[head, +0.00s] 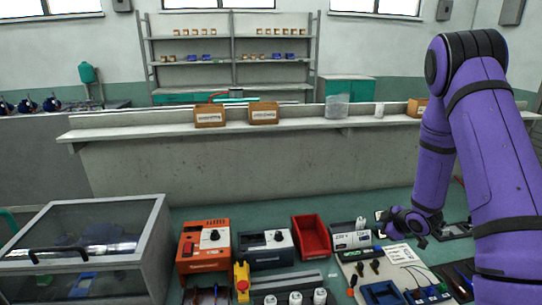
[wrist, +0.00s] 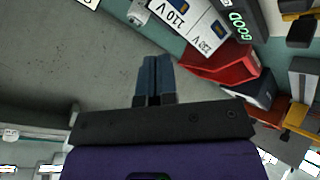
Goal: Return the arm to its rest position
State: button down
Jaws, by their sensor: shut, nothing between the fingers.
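My gripper (wrist: 155,62) is shut and empty in the wrist view, its two dark fingers side by side. In the head view my purple arm comes in from the right and bends down. Its wrist end is over the back right of the bench, and the fingertips are hard to make out there. In the wrist view the fingers point towards a grey wall surface, apart from the things on the bench.
A red bin (head: 311,237) stands beside a white voltage-labelled box (head: 351,236), close to my wrist. An orange unit (head: 203,246), a grey unit (head: 266,249) and a yellow post with a red button (head: 242,281) stand left. A lidded case (head: 88,250) fills the far left.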

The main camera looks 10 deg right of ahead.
jog(key=s+a+r+m+h, duration=0.1)
jog(key=s+a+r+m, duration=0.15)
jog(key=r, duration=0.65)
jog(key=s+a+r+m+g+h, duration=0.1)
jog(key=s+r+m+h, duration=0.15)
jog(key=r, duration=0.65)
jog(key=s+a+r+m+h, duration=0.15)
jog(key=s+r, duration=0.25)
jog(key=r, duration=0.5)
jog(key=s+a+r+m+g+y, duration=0.1)
jog(key=s+a+r, duration=0.2)
jog(key=s, duration=0.5)
jog(key=s+a+r+m+g+y, duration=0.1)
jog(key=s+a+r+m, duration=0.1)
jog(key=s, duration=0.6)
jog(key=s+a+r+m+y, duration=0.1)
jog(key=s+a+r+m, duration=0.1)
jog(key=s+a+r, duration=0.3)
jog(key=s, duration=0.4)
jog(key=shift+r+g, duration=0.2)
jog(key=shift+g, duration=0.2)
